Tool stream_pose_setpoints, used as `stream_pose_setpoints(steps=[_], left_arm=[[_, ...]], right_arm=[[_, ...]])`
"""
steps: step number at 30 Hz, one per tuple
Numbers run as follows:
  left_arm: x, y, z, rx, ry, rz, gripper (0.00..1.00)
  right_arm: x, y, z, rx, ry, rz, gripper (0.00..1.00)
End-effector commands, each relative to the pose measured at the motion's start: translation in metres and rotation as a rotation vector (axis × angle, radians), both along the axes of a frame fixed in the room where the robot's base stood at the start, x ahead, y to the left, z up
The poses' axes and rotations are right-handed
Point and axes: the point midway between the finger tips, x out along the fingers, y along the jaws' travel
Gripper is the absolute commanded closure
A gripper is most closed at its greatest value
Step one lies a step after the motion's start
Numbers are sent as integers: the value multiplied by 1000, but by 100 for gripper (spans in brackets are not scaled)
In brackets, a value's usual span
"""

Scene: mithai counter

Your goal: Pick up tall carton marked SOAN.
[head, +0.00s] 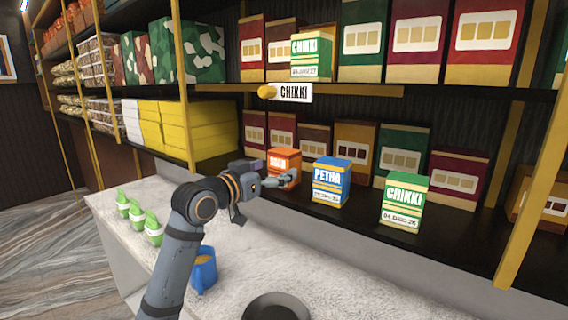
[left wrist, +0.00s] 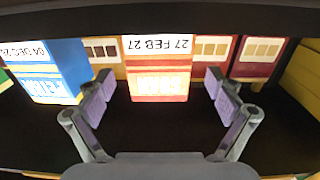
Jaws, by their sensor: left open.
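The orange SOAN carton (head: 286,160) stands upright on the lower shelf, left of the blue PETHA carton (head: 331,182). My left gripper (head: 282,180) is in front of it and hides its lower part in the head view. In the left wrist view the picture is upside down, and the SOAN carton (left wrist: 158,75) shows in the gap between the two fingers of my left gripper (left wrist: 158,95). The fingers are spread open with dark shelf visible on both sides of the carton. I cannot tell how deep the carton sits between them. My right gripper is not in view.
A green CHIKKI carton (head: 404,202) stands further right on the lower shelf (head: 450,235). Larger boxes line the back. A CHIKKI label (head: 293,93) hangs on the upper shelf edge. A blue cup (head: 203,270) and a dark round bowl (head: 275,308) are on the counter below.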

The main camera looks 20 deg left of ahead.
Motion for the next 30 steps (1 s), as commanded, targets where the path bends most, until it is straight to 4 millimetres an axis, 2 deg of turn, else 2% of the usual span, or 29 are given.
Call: stream_pose_setpoints(steps=[1,5,12,14,27,30], left_arm=[[7,-5,7,-6,1,-2,8],[21,-9,3,-2,2,-1,8],[24,-10,1,2,-1,1,8],[24,-10,1,1,0,1,14],[23,-10,1,1,1,1,74],[23,-10,2,1,-1,1,75]], right_arm=[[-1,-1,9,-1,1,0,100],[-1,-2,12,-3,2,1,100],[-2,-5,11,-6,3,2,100],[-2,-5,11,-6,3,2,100],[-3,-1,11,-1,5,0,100],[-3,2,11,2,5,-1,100]])
